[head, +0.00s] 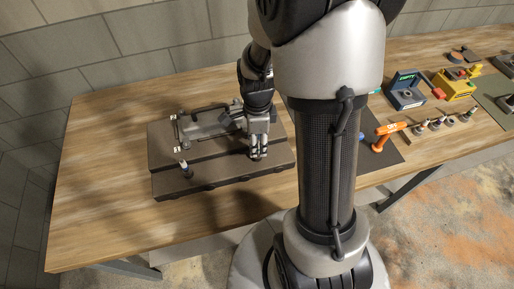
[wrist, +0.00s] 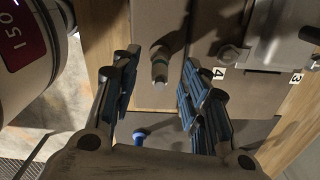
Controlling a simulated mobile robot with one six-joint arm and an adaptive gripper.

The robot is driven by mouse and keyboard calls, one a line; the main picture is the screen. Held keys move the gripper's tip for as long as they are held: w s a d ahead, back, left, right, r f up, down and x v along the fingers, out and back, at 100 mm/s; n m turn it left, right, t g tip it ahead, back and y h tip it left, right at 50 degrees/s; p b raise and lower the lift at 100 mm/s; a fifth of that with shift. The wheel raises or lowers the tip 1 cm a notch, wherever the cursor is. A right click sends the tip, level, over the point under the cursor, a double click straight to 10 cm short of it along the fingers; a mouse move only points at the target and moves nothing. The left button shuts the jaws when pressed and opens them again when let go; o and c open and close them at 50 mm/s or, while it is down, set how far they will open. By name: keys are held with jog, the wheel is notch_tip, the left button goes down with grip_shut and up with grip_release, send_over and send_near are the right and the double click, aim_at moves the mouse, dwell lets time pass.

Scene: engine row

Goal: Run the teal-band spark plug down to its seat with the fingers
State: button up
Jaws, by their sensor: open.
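In the wrist view the teal-band spark plug (wrist: 160,65) stands in the engine block (wrist: 205,22), beside the label 4, its metal tip towards the camera. My gripper (wrist: 158,88) is open, with one blue-padded finger to each side of the plug's line and a gap on both sides. Nothing is held. In the head view my gripper (head: 258,156) points down over the right part of the dark engine block (head: 215,176), and no plug can be made out under it. How deep the plug sits cannot be told.
Another upright plug-like piece (head: 186,169) stands at the block's left end. A metal cover (head: 205,123) lies along its back. A blue-ended item (wrist: 140,134) shows below the fingers. An orange tool (head: 390,129) and a yellow box (head: 455,84) are further right. The table's left is clear.

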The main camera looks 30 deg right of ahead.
jog(key=shift+f, duration=1.65)
jog(key=shift+c, duration=0.5)
grip_shut()
jog(key=m, duration=0.5)
jog(key=shift+m+b, duration=0.3)
jog(key=shift+b, duration=0.05)
jog(key=m, duration=0.6)
